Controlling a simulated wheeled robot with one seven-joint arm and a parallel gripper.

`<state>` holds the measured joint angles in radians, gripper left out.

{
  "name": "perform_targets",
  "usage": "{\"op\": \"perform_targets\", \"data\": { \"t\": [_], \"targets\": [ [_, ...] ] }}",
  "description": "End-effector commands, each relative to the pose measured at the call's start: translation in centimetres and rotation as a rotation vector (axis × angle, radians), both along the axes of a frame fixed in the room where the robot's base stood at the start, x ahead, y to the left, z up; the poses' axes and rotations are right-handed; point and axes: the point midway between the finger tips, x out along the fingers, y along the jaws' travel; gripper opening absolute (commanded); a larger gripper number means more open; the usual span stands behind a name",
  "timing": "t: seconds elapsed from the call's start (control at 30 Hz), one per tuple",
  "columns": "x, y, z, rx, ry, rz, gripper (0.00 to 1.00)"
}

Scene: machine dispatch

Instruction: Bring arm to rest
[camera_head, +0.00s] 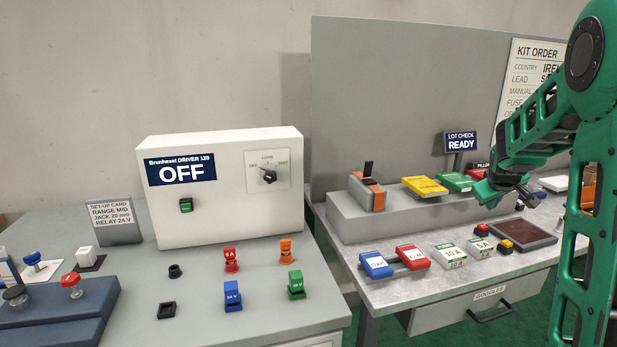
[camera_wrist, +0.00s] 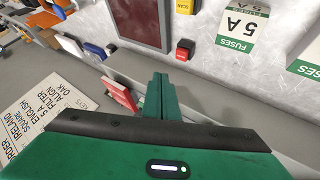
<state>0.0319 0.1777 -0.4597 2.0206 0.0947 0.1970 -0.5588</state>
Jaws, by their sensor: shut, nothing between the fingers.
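My green arm (camera_head: 543,127) reaches in from the right in the head view, bent over the right-hand bench. My gripper (camera_head: 492,193) points down near the right part of the grey raised step, in front of the boxes there. In the wrist view my gripper's green fingers (camera_wrist: 160,92) are together with nothing between them. A red box (camera_wrist: 119,94) shows just left of the fingers; I cannot tell whether they touch. The finger tips are partly hard to make out in the head view.
The right bench holds a grey step (camera_head: 352,216) with yellow (camera_head: 424,186) and green boxes, a dark red pad (camera_head: 525,234), fuse packs (camera_head: 450,255) and a red button (camera_wrist: 184,48). A white machine (camera_head: 225,200) reading OFF stands on the left bench. A lot check sign (camera_head: 460,142) reads READY.

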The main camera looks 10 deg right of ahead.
Motion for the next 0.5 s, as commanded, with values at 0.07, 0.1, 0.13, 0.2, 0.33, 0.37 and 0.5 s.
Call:
{"op": "perform_targets", "data": {
  "t": [0.07, 0.1, 0.13, 0.2, 0.33, 0.37, 0.5],
  "targets": [
    [-2.4, 0.9, -0.1, 0.054, 0.013, -0.032, 0.0],
    [-4.0, 1.6, -0.3, 0.093, 0.026, -0.055, 0.0],
    [-5.3, 2.1, -0.4, 0.123, 0.035, -0.075, 0.0],
    [-8.7, 3.8, -0.9, 0.201, 0.064, -0.123, 0.0],
    [-15.4, 7.3, -1.8, 0.338, 0.128, -0.216, 0.0],
    [-16.9, 8.2, -2.0, 0.367, 0.144, -0.238, 0.0],
    [-24.1, 12.2, -2.9, 0.488, 0.222, -0.339, 0.0]
  ]
}}
